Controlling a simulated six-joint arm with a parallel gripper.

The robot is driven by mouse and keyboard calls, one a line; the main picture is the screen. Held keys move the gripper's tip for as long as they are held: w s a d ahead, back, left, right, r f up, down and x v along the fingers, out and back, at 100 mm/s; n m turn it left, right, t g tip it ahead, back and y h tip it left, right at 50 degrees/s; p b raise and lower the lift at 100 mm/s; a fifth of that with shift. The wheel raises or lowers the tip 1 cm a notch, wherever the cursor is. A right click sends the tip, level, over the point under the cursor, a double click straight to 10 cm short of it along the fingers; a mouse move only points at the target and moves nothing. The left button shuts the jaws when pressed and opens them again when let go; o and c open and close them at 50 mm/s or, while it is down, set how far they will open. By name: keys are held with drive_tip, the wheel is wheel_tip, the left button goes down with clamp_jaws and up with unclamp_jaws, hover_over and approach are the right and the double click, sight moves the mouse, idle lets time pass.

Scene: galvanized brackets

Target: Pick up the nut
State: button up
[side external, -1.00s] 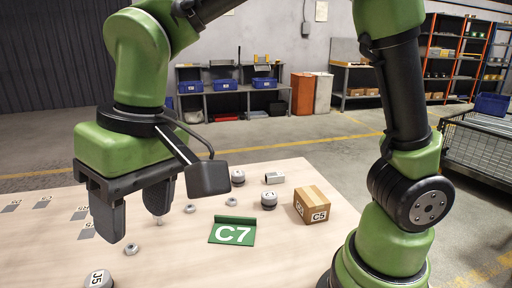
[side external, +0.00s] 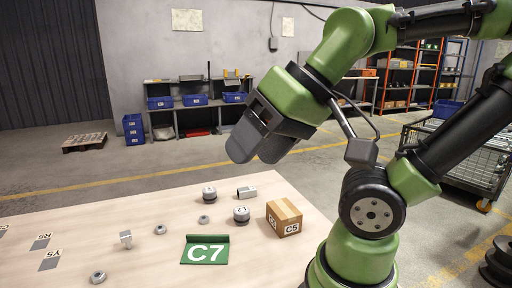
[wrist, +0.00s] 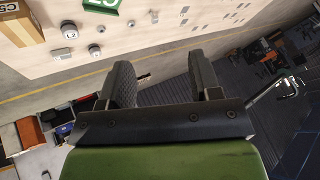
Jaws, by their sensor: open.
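Several small grey metal nuts lie on the pale wooden table in the side view: one at the front left (side external: 98,277), one near the middle (side external: 160,229) and one farther back (side external: 204,219). I cannot tell which one the task means. A small upright bolt-like part (side external: 126,239) stands among them. My gripper (side external: 257,153) is raised well above the back of the table, tilted, apart from all the nuts. In the wrist view my gripper (wrist: 160,62) is open with nothing between its fingers, and the table parts show only small at the top.
A wire cage (side external: 455,160) stands beyond the table at the right.

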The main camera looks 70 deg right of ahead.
drive_tip(key=shift+w, duration=0.1)
drive_tip(key=m+g+h, duration=0.3)
drive_tip(key=g, duration=0.3)
hover_over(204, 222)
drive_tip(key=f, duration=2.5)
drive_tip(key=shift+a+f, duration=0.15)
drive_tip(key=shift+a, duration=0.05)
drive_tip(key=shift+w+d+f, duration=0.1)
drive_tip(key=shift+d+f, duration=0.1)
drive_tip(key=shift+f, duration=0.75)
drive_tip(key=shift+w+d+f, duration=0.1)
drive_tip(key=shift+d+f, duration=0.15)
drive_tip(key=shift+f, duration=0.7)
drive_tip(key=shift+w+d+f, duration=0.1)
drive_tip(key=shift+d+f, duration=0.1)
drive_tip(key=shift+f, duration=0.75)
drive_tip(key=c, duration=1)
